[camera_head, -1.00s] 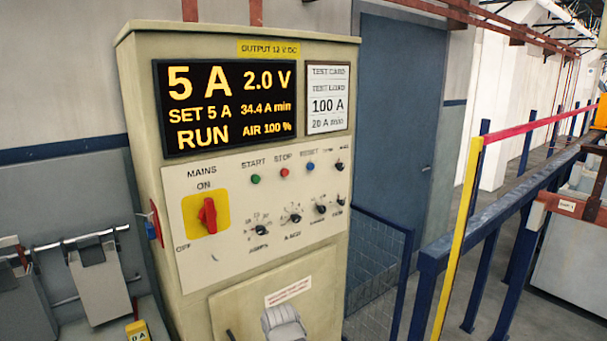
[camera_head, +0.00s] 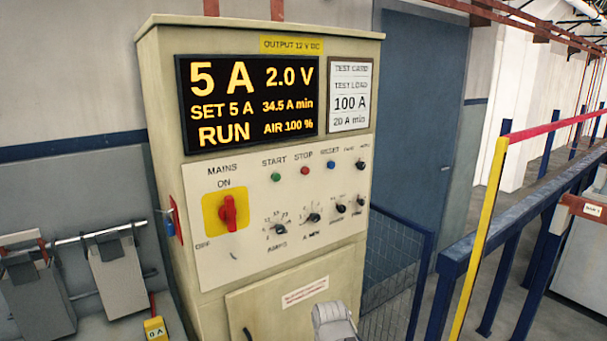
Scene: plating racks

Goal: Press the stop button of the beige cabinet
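The beige cabinet (camera_head: 159,110) stands upright at the centre of the head view. Its red stop button (camera_head: 305,171) sits on the pale control panel under the label STOP. The green start button (camera_head: 276,177) is to its left and the blue reset button (camera_head: 331,165) to its right. The black display (camera_head: 247,103) reads 5 A, 2.0 V, SET 5 A, 34.5 A min, RUN, AIR 100 %. A pale grey piece, which seems to be part of my arm, shows at the bottom edge, well below the buttons. My gripper's fingers are not in view.
The red mains switch (camera_head: 229,213) on its yellow plate points to ON. Several small black knobs line the panel. A blue railing (camera_head: 455,262) and a yellow post (camera_head: 480,235) stand right of the cabinet. Grey plates (camera_head: 118,275) hang from a bar at left.

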